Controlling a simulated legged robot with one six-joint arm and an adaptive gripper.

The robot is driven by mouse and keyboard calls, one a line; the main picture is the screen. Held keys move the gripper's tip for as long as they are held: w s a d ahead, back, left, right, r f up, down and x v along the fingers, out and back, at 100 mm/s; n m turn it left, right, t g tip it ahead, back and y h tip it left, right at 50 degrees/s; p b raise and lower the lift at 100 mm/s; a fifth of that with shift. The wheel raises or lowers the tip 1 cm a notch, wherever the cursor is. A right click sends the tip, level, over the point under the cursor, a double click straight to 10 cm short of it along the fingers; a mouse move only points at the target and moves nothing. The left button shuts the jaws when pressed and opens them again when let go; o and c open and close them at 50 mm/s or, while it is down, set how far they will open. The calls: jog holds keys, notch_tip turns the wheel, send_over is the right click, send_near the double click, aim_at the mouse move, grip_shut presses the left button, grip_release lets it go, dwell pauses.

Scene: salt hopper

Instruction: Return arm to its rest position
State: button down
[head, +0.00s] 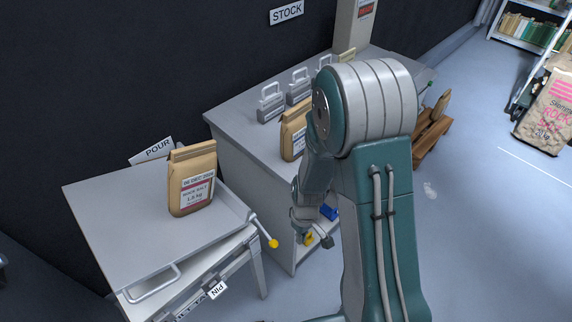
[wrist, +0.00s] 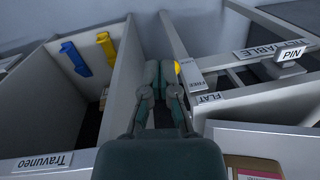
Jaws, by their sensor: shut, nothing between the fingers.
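My arm rises at the right of centre in the head view, folded at a large grey and teal joint. Its lower part hangs down in front of the cabinet, with my gripper (head: 322,237) low beside the cabinet's open side. In the wrist view my gripper (wrist: 159,72) is shut and empty, fingers together, in the gap between a cabinet wall and the tilting table frame. A yellow knob (wrist: 178,67) shows right beside the fingertips; I cannot tell whether they touch. The same yellow knob (head: 273,243) ends a lever on the table in the head view.
A rock salt bag (head: 192,181) stands upright on the grey table (head: 112,232), near a POUR sign (head: 152,151). The bench (head: 240,118) behind holds another bag (head: 294,133) and several grey weights (head: 271,103). A wooden stand (head: 429,140) is at right. Open floor (head: 480,220) lies right.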

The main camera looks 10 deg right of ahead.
notch_tip(320, 180, up, 20)
jog(key=s+d+m+t, duration=0.1)
jog(key=m+t, duration=0.1)
jog(key=t, duration=0.1)
jog(key=s+d+r+m+t, duration=0.2)
jog(key=s+r+m+t, duration=0.1)
jog(key=s+r, duration=0.7)
notch_tip(320, 180, up, 3)
jog(key=shift+s+r+t+h, duration=0.2)
jog(key=shift+s+t+h, duration=0.1)
jog(key=shift+t+h, duration=0.1)
